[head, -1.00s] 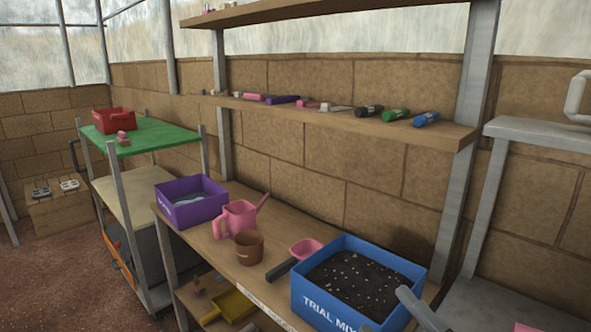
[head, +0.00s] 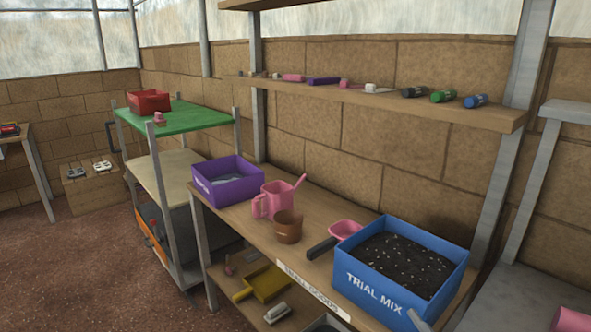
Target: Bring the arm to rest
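Neither of my grippers shows in the head view, so their state and what they may hold are hidden. A short grey bar (head: 418,321) pokes in at the bottom edge in front of the blue bin; I cannot tell what it belongs to. The blue bin (head: 385,292), marked TRIAL MIX, holds dark speckled soil and stands on the wooden bench (head: 325,205). A pink scoop (head: 345,230) with a dark handle lies beside it. A brown pot (head: 288,228), a pink watering can (head: 273,202) and a purple bin (head: 232,190) stand further left.
A shelf (head: 380,99) above the bench carries several small coloured items. A rack (head: 185,119) with a green top and a red bin (head: 149,102) stands left. A yellow dustpan (head: 268,283) lies on the lower shelf. A grey table (head: 525,298) is at right. Floor (head: 80,265) at left is clear.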

